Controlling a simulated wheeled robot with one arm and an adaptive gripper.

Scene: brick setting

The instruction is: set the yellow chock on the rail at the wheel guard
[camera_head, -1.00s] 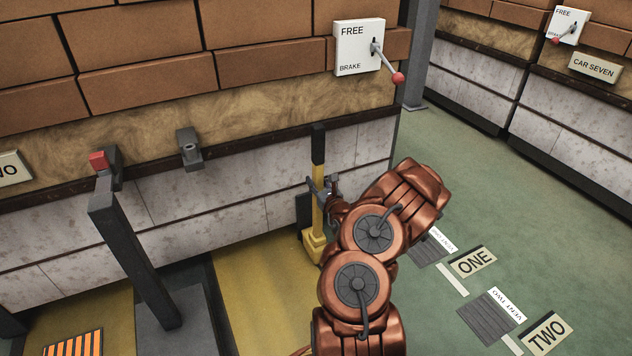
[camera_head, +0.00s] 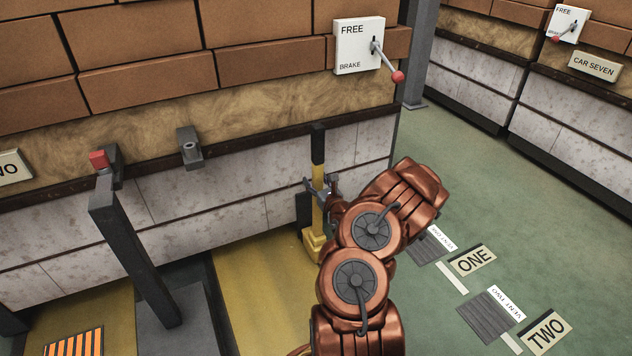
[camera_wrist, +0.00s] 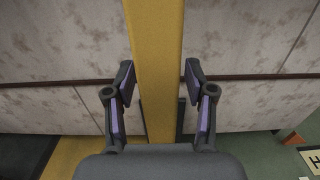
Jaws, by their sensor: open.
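The yellow chock (camera_head: 313,243) stands low on the yellow floor, close to the pale wall panels. Its tall yellow handle with a black top (camera_head: 318,145) rises upright. My gripper (camera_head: 320,188) is at the handle, with its fingers open around it. In the wrist view the yellow handle (camera_wrist: 155,60) runs between the two separated fingers of my gripper (camera_wrist: 158,72), with a gap visible on each side. A dark block (camera_head: 303,209) stands just left of the handle; I cannot tell whether it is the wheel guard. The rail is not clearly identifiable.
A dark post with a red-tipped top (camera_head: 100,160) stands at left. A FREE/BRAKE lever box (camera_head: 352,62) hangs on the brick wall above. Floor vents (camera_head: 487,316) and plates ONE (camera_head: 473,260) and TWO (camera_head: 546,332) lie on the right. The green floor there is open.

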